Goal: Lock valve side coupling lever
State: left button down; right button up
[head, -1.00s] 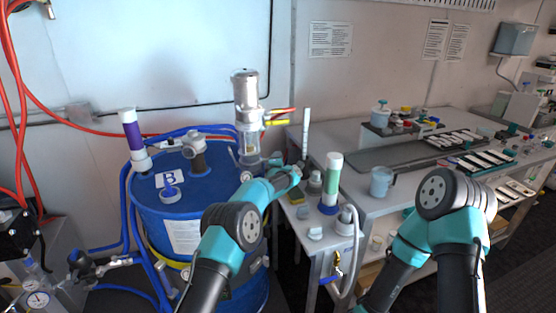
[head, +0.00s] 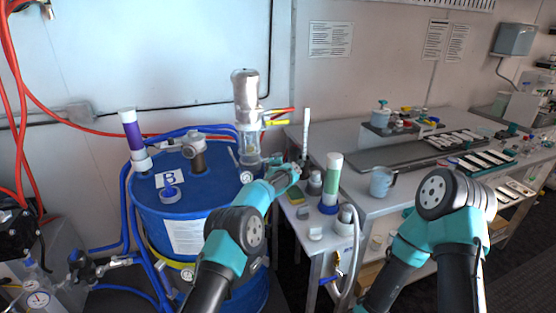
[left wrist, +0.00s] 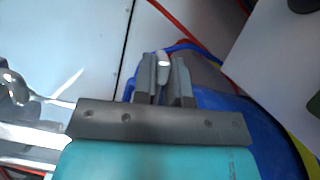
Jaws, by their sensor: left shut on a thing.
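The blue drum (head: 230,280) carries an upright clear and metal cylinder unit (head: 246,95). A red lever (head: 283,111) and a yellow lever (head: 276,122) stick out to the right from its side.
A grey bench (head: 450,135) with a cup (head: 381,182) and trays stands at the right. A green-and-white tube (head: 332,180) stands upright beside the drum. Blue and red hoses run behind the drum.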

pick_arm(q)
jog(key=shift+r, duration=0.15)
dwell(0.5)
jog(key=shift+s+a+r+n+t+y, duration=0.1)
jog(key=shift+a+r+n+t+y, duration=0.3)
jog(key=shift+n, duration=0.95)
jog(key=shift+s+a+r+n+t+y, duration=0.1)
jog(key=shift+r+n+t+y, duration=0.15)
jog(key=shift+r+n+t, duration=0.7)
jog(key=shift+a+r+n+g+y, duration=0.1)
jog(key=shift+a+r+n+y, duration=0.2)
jog(key=shift+n, duration=1.4)
jog(key=c, duration=1.2)
grip_release()
jog(key=shift+d, duration=0.1)
jog(key=shift+o, duration=0.2)
jog(key=shift+s, duration=0.1)
jog(key=v, duration=1.7)
jog(key=shift+s, duration=0.1)
